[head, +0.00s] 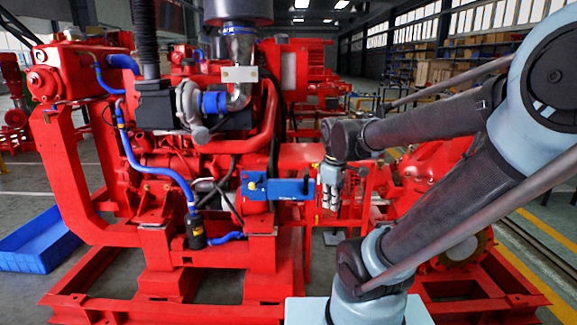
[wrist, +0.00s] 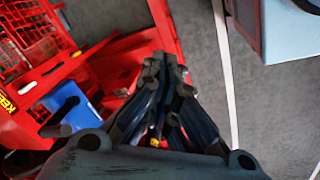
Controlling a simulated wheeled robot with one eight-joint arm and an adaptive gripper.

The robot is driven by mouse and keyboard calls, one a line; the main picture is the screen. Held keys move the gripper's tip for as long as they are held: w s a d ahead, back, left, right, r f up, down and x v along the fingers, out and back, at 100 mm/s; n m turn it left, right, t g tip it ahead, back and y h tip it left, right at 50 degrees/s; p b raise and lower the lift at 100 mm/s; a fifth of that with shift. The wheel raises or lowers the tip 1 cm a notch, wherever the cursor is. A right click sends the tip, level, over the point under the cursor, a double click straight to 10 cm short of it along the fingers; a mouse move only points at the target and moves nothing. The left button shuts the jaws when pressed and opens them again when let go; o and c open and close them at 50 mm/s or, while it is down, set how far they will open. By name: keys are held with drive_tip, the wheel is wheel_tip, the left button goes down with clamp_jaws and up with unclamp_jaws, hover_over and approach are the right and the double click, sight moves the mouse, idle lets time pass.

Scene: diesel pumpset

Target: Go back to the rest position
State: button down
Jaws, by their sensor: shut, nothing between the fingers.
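My gripper (head: 330,205) hangs pointing down at the end of my bent arm, in front of the red pumpset (head: 270,255). It is just right of the blue box (head: 290,188) on the pumpset's side. In the wrist view the fingers (wrist: 164,62) are together and hold nothing. Below them in that view are grey floor and red frame parts. The blue box also shows at the left of the wrist view (wrist: 85,115). Whether the gripper touches the pumpset cannot be told, but no contact is seen.
The red base frame (head: 110,300) spreads low across the front. A blue tray (head: 38,240) lies on the floor at left. A red mesh guard (wrist: 30,35) shows in the wrist view. Shelves with boxes (head: 465,60) stand at the back right. Grey floor is open at right.

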drive_tip(key=s+d+f+m, duration=0.5)
drive_tip(key=s+f+m, duration=0.1)
drive_tip(key=s+m, duration=0.4)
drive_tip(key=shift+d+f+m, duration=0.2)
drive_tip(key=shift+d+m, duration=0.05)
drive_tip(key=shift+m, duration=0.25)
drive_tip(key=shift+w+f, duration=0.2)
drive_tip(key=shift+w, duration=0.25)
idle(0.5)
